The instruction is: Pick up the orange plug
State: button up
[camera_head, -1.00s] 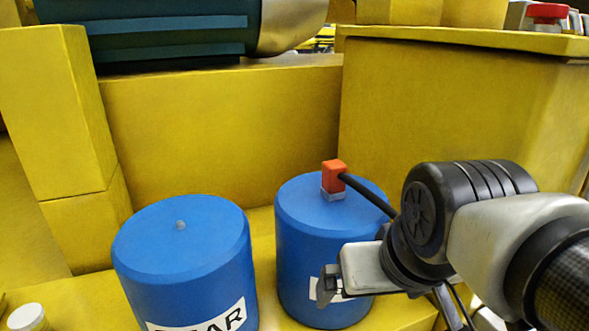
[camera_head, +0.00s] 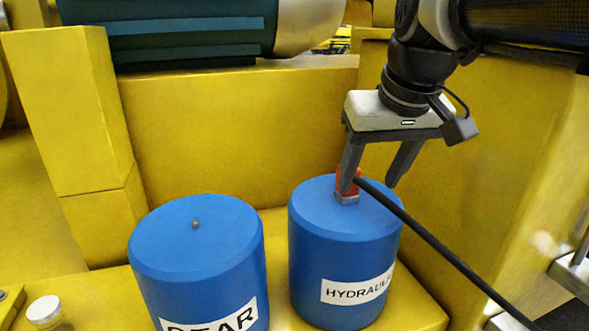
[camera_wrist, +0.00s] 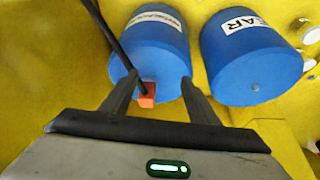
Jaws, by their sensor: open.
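The orange plug (camera_head: 356,180) sits on a small grey base on top of the blue cylinder labelled HYDRAUL… (camera_head: 345,245), with a black cable (camera_head: 440,245) running from it to the lower right. My gripper (camera_head: 367,189) is above this cylinder, pointing down, jaws open. Its left finger covers part of the plug in the head view. In the wrist view the plug (camera_wrist: 147,95) shows between the two open fingers (camera_wrist: 158,82), nearer the left one. I cannot tell whether a finger touches it.
A second blue cylinder (camera_head: 195,265), labelled …EAR with a small grey knob on top, stands to the left. Yellow walls (camera_head: 235,140) rise behind and at the right. A white cap (camera_head: 44,310) lies at the lower left.

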jog(key=w+r+n, duration=0.1)
jog(key=w+r, duration=0.5)
jog(key=w, duration=0.4)
send_over(353, 196)
jog(key=w+a, duration=0.2)
jog(key=shift+n+g+y, duration=0.3)
jog(key=shift+g, duration=0.1)
jog(key=f, duration=1)
jog(key=shift+s+d+f, duration=0.2)
jog(key=shift+f, duration=0.1)
jog(key=x, duration=0.3)
jog(key=d+x, duration=0.1)
jog(key=shift+a+f, duration=0.1)
jog(key=shift+f, duration=0.3)
jog(key=shift+w+a+f, duration=0.1)
jog(key=shift+w+f, duration=0.1)
jog(key=shift+f, duration=0.2)
jog(key=shift+r, duration=0.1)
grip_shut()
